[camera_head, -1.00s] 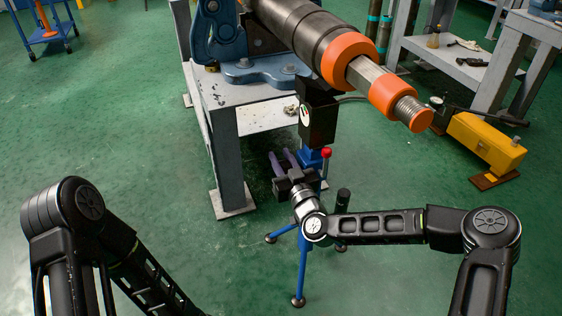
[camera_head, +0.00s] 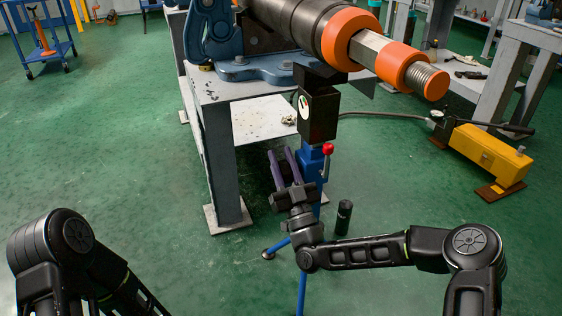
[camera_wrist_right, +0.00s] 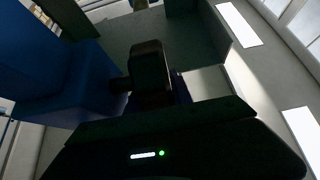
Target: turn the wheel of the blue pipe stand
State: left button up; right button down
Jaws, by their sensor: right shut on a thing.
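The blue pipe stand (camera_head: 314,166) stands in the middle of the head view, with a red-knobbed lever (camera_head: 327,149) on its side and blue legs below. Above it is a dark box with a white dial. My right gripper (camera_head: 283,165), with purple fingers, is at the stand's left side, shut on the wheel. In the right wrist view the wheel (camera_wrist_right: 150,68) shows as a dark block joined to the blue column by a short shaft. In the head view my gripper and arm hide most of the wheel. My left arm is at lower left, its gripper out of view.
A grey bench (camera_head: 228,165) with a blue vise (camera_head: 211,32) stands just behind and left. A pipe with orange rings (camera_head: 350,40) extends over the stand. A yellow pump (camera_head: 488,155) is at right, its hose running towards the stand. Open green floor lies at left.

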aim_at(288, 180)
dwell(0.3)
jog(key=c, duration=1.4)
grip_release()
jog(key=shift+p+v, duration=0.5)
jog(key=shift+v, duration=3.45)
